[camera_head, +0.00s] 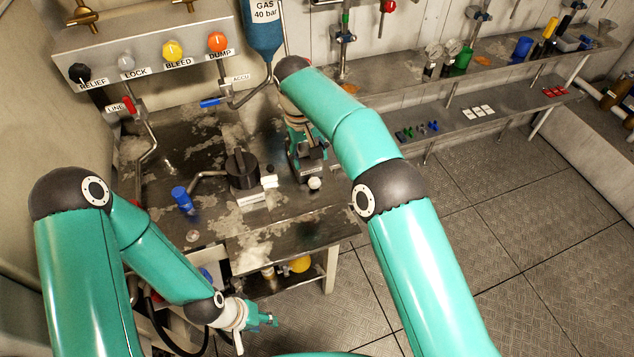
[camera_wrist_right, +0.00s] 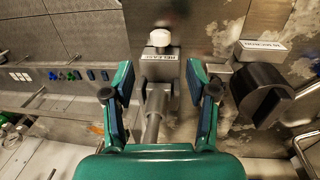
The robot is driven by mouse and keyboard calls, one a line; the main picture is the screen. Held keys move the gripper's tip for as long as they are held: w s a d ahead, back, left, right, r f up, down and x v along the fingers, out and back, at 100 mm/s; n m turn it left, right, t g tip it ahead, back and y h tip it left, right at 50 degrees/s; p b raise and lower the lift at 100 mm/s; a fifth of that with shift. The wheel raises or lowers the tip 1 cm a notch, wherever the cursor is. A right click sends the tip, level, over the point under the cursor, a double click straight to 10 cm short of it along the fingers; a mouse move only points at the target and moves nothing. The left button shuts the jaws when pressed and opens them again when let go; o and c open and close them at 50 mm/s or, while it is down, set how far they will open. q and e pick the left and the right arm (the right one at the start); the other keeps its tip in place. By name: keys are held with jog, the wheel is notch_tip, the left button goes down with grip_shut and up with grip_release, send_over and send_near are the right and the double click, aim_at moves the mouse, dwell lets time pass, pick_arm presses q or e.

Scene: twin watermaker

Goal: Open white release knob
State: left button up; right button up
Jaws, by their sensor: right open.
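The white release knob (camera_head: 314,183) is a small round white cap at the front of the worktable, below my right gripper (camera_head: 307,150). In the right wrist view the knob (camera_wrist_right: 160,38) sits just past the fingertips, on a metal block with a RELEASE label (camera_wrist_right: 160,56). My right gripper (camera_wrist_right: 160,82) is open, with its fingers either side of the block and its stem. No contact with the knob shows. My left gripper (camera_head: 264,319) hangs low in front of the table, away from the knob; its finger opening is too small to make out.
A black round knob (camera_head: 240,168) stands left of the release block, near a blue-capped handle (camera_head: 182,198). A panel of coloured knobs (camera_head: 172,50) is at the back left. A blue gas bottle (camera_head: 262,30) hangs behind. The floor (camera_head: 470,230) to the right is clear.

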aim_at(314, 182)
jog(key=f, duration=0.3)
jog(key=d+f+p, duration=0.1)
jog(key=f, duration=0.7)
jog(key=shift+w+d+p, duration=0.15)
jog(key=shift+p, duration=0.15)
jog(key=shift+c, duration=0.3)
grip_shut()
jog(key=shift+f+h+b, duration=0.25)
jog(key=shift+h+b, duration=0.15)
jog(key=shift+b, duration=0.45)
jog(key=shift+r, duration=0.25)
